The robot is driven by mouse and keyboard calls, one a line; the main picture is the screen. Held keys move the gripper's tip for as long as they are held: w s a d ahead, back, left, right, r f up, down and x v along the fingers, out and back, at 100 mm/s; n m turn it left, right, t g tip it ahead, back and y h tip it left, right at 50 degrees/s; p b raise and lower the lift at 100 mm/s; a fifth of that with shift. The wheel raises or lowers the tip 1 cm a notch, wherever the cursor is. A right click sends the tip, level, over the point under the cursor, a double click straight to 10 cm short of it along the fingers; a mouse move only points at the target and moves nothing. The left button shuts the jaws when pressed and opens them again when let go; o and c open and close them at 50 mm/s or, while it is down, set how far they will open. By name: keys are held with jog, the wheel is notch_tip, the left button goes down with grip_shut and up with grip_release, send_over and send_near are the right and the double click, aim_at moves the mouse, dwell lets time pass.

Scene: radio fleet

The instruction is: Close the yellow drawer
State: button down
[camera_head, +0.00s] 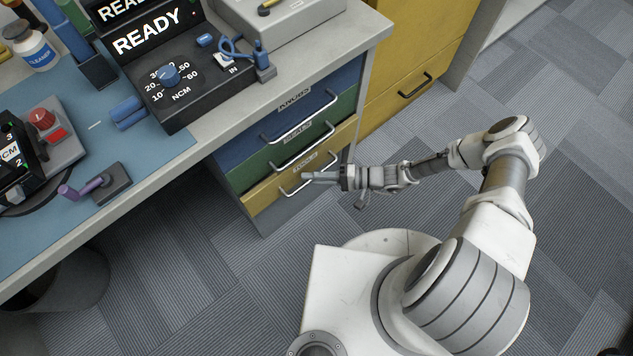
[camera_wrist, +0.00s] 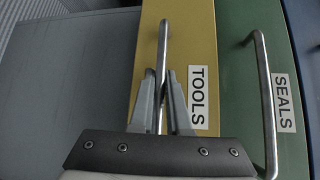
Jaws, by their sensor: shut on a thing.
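The yellow drawer (camera_head: 263,196) is the lowest of three in the cabinet under the workbench. Its front looks about level with the drawers above; I cannot tell if a small gap remains. In the wrist view its yellow front (camera_wrist: 205,40) carries a TOOLS label (camera_wrist: 197,97). Its metal bar handle (camera_wrist: 163,45) runs between my fingers. My gripper (camera_head: 312,177) is at the drawer front, and in the wrist view my gripper (camera_wrist: 166,75) is shut on this handle. Part of the handle is hidden behind the fingers.
The green SEALS drawer (camera_head: 268,168) and blue KNOBS drawer (camera_head: 240,140) are above it. The worktop edge (camera_head: 300,80) overhangs near my arm. A yellow cabinet (camera_head: 385,110) stands to the right. A dark bin (camera_head: 75,285) is at lower left. The carpet floor (camera_head: 400,130) is clear.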

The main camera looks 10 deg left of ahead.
jog(key=shift+w+a, duration=0.95)
jog(key=c, duration=1.2)
grip_release()
jog(key=shift+a+r, duration=0.1)
jog(key=shift+o, duration=0.2)
jog(key=w+d+r+p, duration=0.1)
jog(key=d+r, duration=0.1)
jog(key=d, duration=1.5)
jog(key=shift+w+d+r, duration=0.15)
jog(key=shift+d, duration=0.1)
